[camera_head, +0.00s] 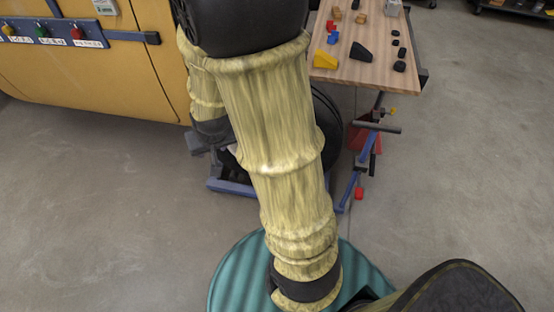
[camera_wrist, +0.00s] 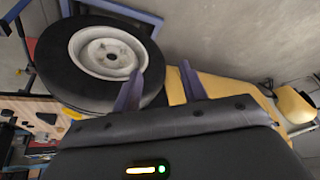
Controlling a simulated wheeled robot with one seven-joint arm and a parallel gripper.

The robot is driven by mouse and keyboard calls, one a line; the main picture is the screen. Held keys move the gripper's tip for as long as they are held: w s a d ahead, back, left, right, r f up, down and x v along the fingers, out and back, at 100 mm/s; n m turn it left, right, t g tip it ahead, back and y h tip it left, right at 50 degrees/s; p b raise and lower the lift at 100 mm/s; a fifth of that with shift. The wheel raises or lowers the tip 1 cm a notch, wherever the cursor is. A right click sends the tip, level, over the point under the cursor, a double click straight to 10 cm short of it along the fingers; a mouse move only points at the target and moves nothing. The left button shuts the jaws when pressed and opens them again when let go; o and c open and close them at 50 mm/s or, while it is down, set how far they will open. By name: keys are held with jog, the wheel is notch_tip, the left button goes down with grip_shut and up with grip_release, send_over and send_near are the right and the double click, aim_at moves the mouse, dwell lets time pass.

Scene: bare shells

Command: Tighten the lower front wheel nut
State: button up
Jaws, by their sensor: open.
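A black-tyred wheel with a pale grey rim (camera_wrist: 104,50) is at the upper left of the wrist view. Small marks show around its hub, but I cannot make out which is the lower front nut. In the head view only the dark edge of the tyre (camera_head: 331,125) shows, the rest hidden behind my arm. My gripper (camera_wrist: 162,67) is open, with two bluish fingers apart and nothing between them. Its left finger overlaps the tyre's right edge in the wrist view; I cannot tell whether they touch. In the head view my gripper (camera_head: 222,146) is mostly hidden by my arm.
A yellow body panel (camera_head: 90,70) with a blue rail of labelled coloured knobs (camera_head: 45,36) stands at the left. A wooden-topped table (camera_head: 385,66) at the upper right holds wedges and small blocks. A blue frame (camera_head: 232,187) lies low by the wheel.

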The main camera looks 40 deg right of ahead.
jog(key=w+d+f+m+t+h+b, duration=0.15)
jog(key=w+d+f+b, duration=0.35)
jog(key=f, duration=0.5)
jog(key=w+d+f+m+t+h+b, duration=0.1)
jog(key=w+d+f+m+h+b, duration=0.15)
jog(key=f+b, duration=0.65)
jog(key=w+d+f+m+t+h+b, duration=0.15)
jog(key=w+d+f+b, duration=0.3)
jog(key=f, duration=0.65)
jog(key=s+d+f+m+t+h+b, duration=0.1)
jog(key=d+f+h+b, duration=0.3)
jog(key=f+b, duration=0.5)
jog(key=s+d+f+t+h+b, duration=0.1)
jog(key=d+f+h+b, duration=0.3)
jog(key=f, duration=1.2)
jog(key=d+t+b, duration=0.1)
jog(key=d+b, duration=0.3)
jog(key=b, duration=0.2)
jog(key=shift+s+d+m, duration=0.15)
jog(key=shift+d+m, duration=0.05)
jog(key=shift+m, duration=0.15)
jog(key=shift+f, duration=0.1)
jog(key=shift+d, duration=0.1)
jog(key=b+x, duration=0.7)
jog(key=x, duration=1)
jog(key=shift+w, duration=0.2)
